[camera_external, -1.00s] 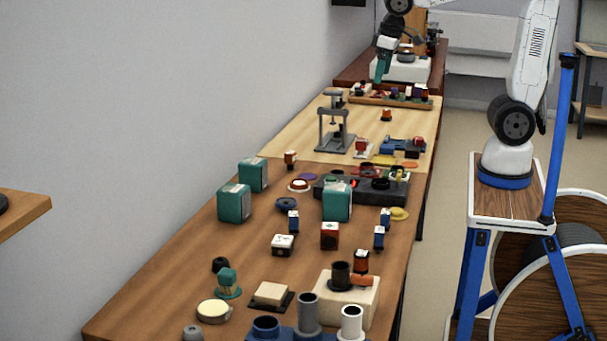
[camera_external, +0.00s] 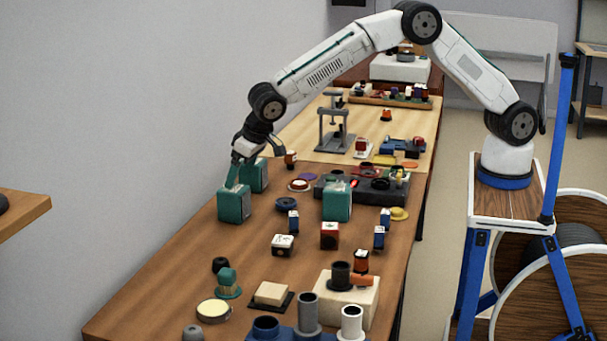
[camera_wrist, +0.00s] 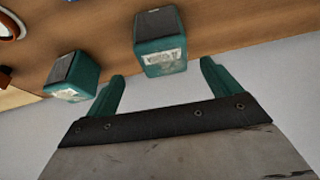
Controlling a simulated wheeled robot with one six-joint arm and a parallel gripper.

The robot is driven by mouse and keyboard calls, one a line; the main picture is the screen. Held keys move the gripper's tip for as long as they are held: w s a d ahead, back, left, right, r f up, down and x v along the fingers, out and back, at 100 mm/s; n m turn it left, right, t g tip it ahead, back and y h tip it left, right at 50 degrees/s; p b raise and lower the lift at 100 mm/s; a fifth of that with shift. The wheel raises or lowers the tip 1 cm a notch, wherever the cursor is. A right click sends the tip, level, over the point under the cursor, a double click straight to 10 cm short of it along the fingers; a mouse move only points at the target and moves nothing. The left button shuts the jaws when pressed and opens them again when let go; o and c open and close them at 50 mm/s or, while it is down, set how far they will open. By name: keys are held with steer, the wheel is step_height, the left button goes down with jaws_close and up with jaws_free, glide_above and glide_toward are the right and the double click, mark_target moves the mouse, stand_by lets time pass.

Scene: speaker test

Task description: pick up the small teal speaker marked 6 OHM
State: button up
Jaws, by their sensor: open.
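Three similar teal box speakers stand on the brown table: a front left one (camera_external: 234,206), one just behind it (camera_external: 256,176), and one further right (camera_external: 337,202). Their markings are too small to read, so I cannot tell which says 6 OHM. My gripper (camera_external: 243,178) is open and empty, its teal fingers pointing down at the left pair. In the wrist view, one teal speaker (camera_wrist: 160,45) with a pale label lies ahead of the gap between my fingertips (camera_wrist: 163,72). Another speaker (camera_wrist: 72,78) is left of the left finger.
The wall is close on the left of the pair. A dark blue round part (camera_external: 286,204) and a red-and-white cube (camera_external: 330,236) are to the right. A grey press (camera_external: 334,128) stands behind. Bare table lies in front of the left speakers.

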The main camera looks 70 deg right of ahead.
mark_target(234, 188)
steer(key=shift+w+a+f, duration=0.15)
steer(key=shift+a+f, duration=0.05)
steer(key=shift+f, duration=0.25)
steer(key=x, duration=0.7)
steer(key=shift+a+f, duration=0.1)
steer(key=shift+f, duration=0.05)
steer(key=c, duration=1.4)
steer(key=shift+c, duration=0.4)
steer(key=shift+w, duration=0.1)
